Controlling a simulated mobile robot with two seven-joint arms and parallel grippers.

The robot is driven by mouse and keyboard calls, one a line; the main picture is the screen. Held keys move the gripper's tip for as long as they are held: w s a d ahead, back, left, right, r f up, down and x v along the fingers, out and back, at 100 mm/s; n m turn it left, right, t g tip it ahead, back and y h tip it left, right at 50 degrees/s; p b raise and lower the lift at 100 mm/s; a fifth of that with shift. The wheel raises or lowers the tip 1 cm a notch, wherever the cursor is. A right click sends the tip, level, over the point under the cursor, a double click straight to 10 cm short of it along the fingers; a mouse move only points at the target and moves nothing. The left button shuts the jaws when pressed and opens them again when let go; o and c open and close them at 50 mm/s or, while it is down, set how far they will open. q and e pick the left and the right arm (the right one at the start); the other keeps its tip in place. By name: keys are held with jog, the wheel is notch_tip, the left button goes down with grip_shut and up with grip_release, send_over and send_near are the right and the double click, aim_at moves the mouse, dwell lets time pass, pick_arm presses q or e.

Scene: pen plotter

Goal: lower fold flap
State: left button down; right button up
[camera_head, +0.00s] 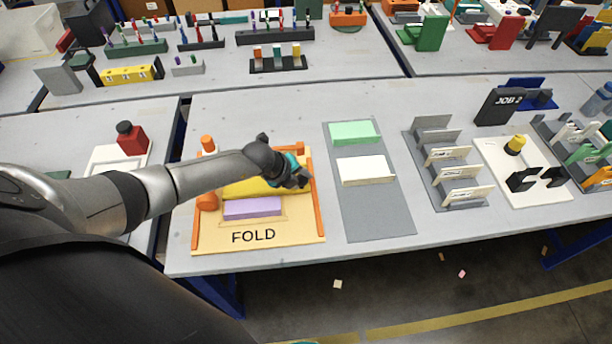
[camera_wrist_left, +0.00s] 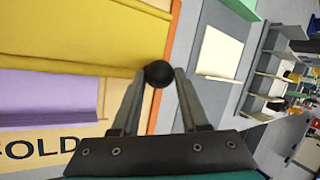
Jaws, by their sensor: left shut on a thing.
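The fold flap (camera_head: 250,187) is a yellow panel on the cream fold board (camera_head: 208,238), which is marked FOLD and has orange side bars. A lilac block or stack (camera_head: 252,207) lies just in front of the flap. The flap fills the upper left of the left wrist view (camera_wrist_left: 90,40). My left gripper (camera_head: 305,180) is at the flap's right edge, by the right orange bar. In the left wrist view its two fingers (camera_wrist_left: 158,78) are closed around a small black ball knob (camera_wrist_left: 159,73) at the flap's corner. My arm hides the back of the board.
A grey mat (camera_head: 375,220) with a green stack (camera_head: 354,132) and a white stack (camera_head: 365,170) lies right of the board. A grey slotted rack (camera_head: 455,198) stands further right. A red-and-black stamp (camera_head: 131,138) stands on the left table.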

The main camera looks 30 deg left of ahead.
pick_arm(q)
jog(key=shift+s+d+f, duration=0.4)
jog(key=shift+s+f, duration=0.3)
jog(key=shift+f, duration=0.15)
jog(key=c, duration=0.7)
grip_release()
jog(key=shift+a+r+p, duration=0.15)
jog(key=shift+r+p, duration=0.05)
jog(key=shift+p, duration=0.1)
jog(key=w+p+v, duration=0.1)
jog(key=p+v, duration=0.3)
jog(key=v, duration=1.1)
jog(key=shift+r+p, duration=0.3)
jog(key=shift+p, duration=0.05)
jog(key=shift+c, duration=0.3)
